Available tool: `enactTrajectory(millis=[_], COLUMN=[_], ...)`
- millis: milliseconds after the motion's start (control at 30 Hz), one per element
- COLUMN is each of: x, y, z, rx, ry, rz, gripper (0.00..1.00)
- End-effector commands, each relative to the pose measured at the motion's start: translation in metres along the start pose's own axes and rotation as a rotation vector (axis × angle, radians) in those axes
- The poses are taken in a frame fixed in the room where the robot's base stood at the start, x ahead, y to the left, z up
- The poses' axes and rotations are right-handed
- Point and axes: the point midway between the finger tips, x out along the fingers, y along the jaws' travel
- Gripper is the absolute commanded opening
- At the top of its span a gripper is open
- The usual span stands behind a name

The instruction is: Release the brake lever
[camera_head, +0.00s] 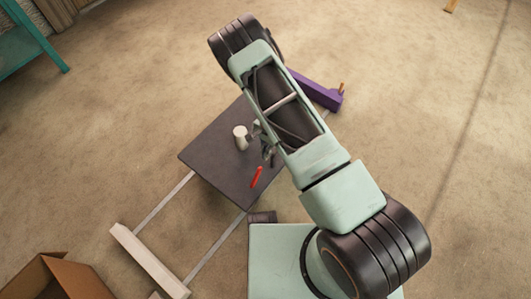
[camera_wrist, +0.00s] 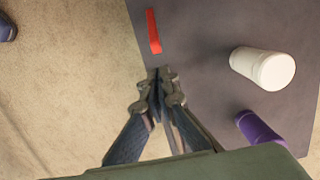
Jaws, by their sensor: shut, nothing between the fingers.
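A red bar (camera_head: 256,177), which looks like the lever, shows on the dark board (camera_head: 215,165) near its lower edge. It also shows in the wrist view (camera_wrist: 153,32), a little beyond my fingertips. I cannot tell how it is fixed or whether it is raised. My gripper (camera_head: 268,154) is partly hidden by my arm in the head view. In the wrist view my gripper (camera_wrist: 160,74) is shut and empty, with the tips pointing toward the red bar and a gap between them.
A white cylinder (camera_head: 240,138) stands on the board; it is to the right in the wrist view (camera_wrist: 263,67). A purple beam (camera_head: 318,91) is behind my arm. Pale rails run to a light crossbar (camera_head: 148,262). A cardboard box (camera_head: 75,276) is lower left. Carpet at right is clear.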

Motion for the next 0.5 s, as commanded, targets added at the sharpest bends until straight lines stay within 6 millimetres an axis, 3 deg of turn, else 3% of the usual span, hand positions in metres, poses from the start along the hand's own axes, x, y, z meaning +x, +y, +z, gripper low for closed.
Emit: enactTrajectory(millis=[33,200,500], x=[0.014,0.044,0.066], y=[0.001,0.001,0.000], z=[0.000,0.000,0.000], rx=[-0.001,-0.001,-0.001], ry=[0.000,0.000,0.000], rz=[0.002,0.002,0.000], gripper=[0.00,0.00,0.00])
